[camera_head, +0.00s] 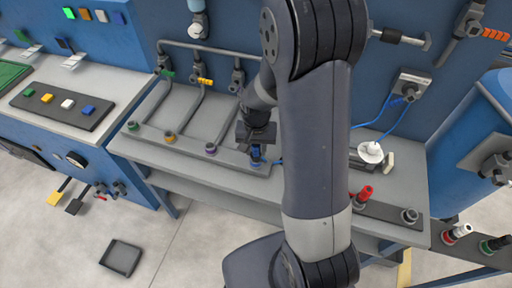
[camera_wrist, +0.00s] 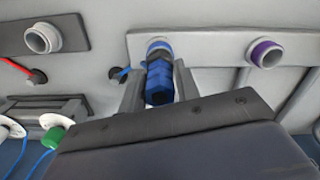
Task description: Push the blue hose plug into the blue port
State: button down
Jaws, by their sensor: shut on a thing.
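My gripper (camera_wrist: 159,72) is shut on the blue hose plug (camera_wrist: 159,84), with one finger on each side of it. In the head view my gripper (camera_head: 257,138) is over the bench, above the blue port (camera_head: 257,169). The plug (camera_head: 256,153) shows below the fingers, upright and in line with the port. In the wrist view the plug's end overlaps the blue-ringed port (camera_wrist: 159,44); its rim shows just beyond the plug. The plug and port look very close or touching; I cannot tell how deep the plug sits.
The purple port (camera_wrist: 265,53) is beside the blue one on the same grey strip. Yellow (camera_head: 170,137) and green (camera_head: 133,126) ports stand farther left. A red plug (camera_head: 363,193) stands on another strip at right. A white round part (camera_head: 371,152) with blue hose lies behind it.

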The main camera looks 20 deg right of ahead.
jog(key=shift+f, duration=0.4)
jog(key=c, duration=1)
grip_release()
jog(key=shift+o, duration=0.2)
jog(key=shift+r, duration=0.1)
notch_tip(320, 180, up, 11)
jog(key=shift+f+b, duration=0.15)
jog(key=shift+b, duration=0.4)
jog(key=shift+f, duration=0.1)
